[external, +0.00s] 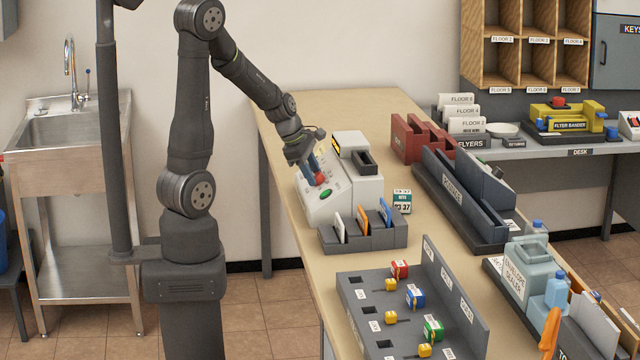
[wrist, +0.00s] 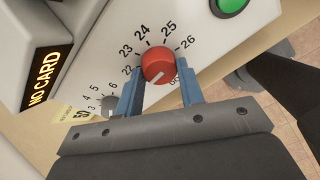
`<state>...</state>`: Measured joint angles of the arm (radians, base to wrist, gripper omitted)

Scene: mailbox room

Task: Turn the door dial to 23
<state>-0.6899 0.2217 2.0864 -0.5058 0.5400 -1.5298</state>
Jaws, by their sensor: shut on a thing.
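The red dial (external: 320,178) sits on the sloped white face of a machine in the external view. It is large in the wrist view (wrist: 158,65), ringed by the numbers 22 to 26, with another label partly hidden below right. A pale mark on the dial seems to lie toward its lower left, away from 23; its exact reading is hard to tell. My gripper (wrist: 161,78) is shut on the red dial, one blue finger on each side. In the external view my gripper (external: 315,166) reaches down to the dial from above.
A green button (wrist: 230,5) is beside the dial. A small grey knob (wrist: 109,103) and a "NO CARD" display (wrist: 50,75) are on its other side. A grey card rack (external: 362,233) stands in front of the machine; a red rack (external: 412,140) stands to the right.

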